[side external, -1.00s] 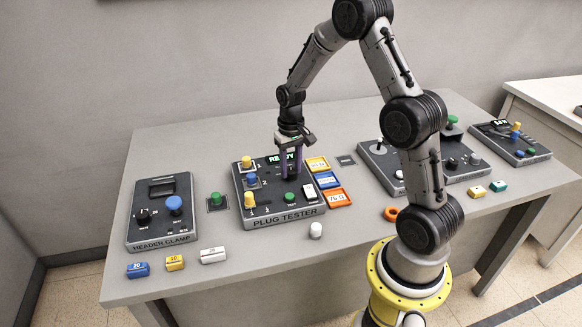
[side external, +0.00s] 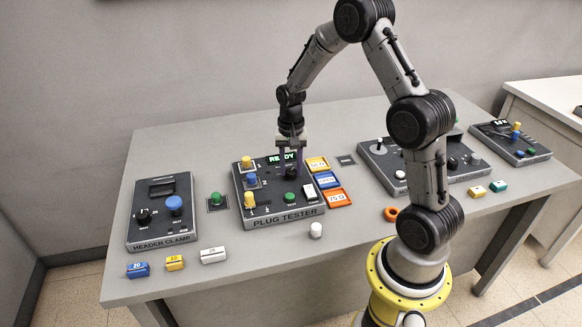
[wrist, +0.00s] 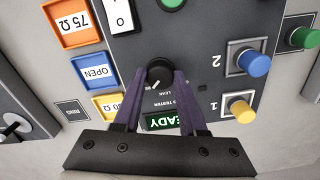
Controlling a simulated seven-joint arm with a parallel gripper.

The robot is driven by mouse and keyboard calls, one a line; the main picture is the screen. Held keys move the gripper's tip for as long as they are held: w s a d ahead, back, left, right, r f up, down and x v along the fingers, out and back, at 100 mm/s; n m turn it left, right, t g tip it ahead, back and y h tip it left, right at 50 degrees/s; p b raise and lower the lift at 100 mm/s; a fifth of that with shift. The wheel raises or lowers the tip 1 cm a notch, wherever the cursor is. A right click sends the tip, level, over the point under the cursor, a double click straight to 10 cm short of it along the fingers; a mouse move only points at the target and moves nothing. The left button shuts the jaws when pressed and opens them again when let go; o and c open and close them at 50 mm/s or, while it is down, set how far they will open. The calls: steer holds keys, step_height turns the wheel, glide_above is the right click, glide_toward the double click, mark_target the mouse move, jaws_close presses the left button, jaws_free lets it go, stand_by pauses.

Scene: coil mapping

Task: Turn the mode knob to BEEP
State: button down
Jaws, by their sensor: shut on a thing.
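The plug tester (side external: 284,216) is a dark panel in the middle of the table with a lit green READY display (side external: 282,158), partly seen in the wrist view (wrist: 166,122). The mode knob (wrist: 160,72) is black and round with a white pointer line, which lies toward the display side. LEAK is printed by it; I cannot read BEEP. My gripper (wrist: 160,76) points down at the panel, its purple fingers shut on either side of the knob. In the side view my gripper (side external: 291,170) largely hides the knob.
On the same panel are blue and yellow plugs (wrist: 254,62), a green button (side external: 291,198) and a white rocker switch (wrist: 119,16). Orange, blue and yellow trays (wrist: 72,23) line one side. The header clamp (side external: 161,212) stands left, another panel (side external: 440,178) right.

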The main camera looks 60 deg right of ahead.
mark_target(291, 171)
steer(key=shift+c, duration=2.3)
jaws_free()
step_height(291, 171, up, 14)
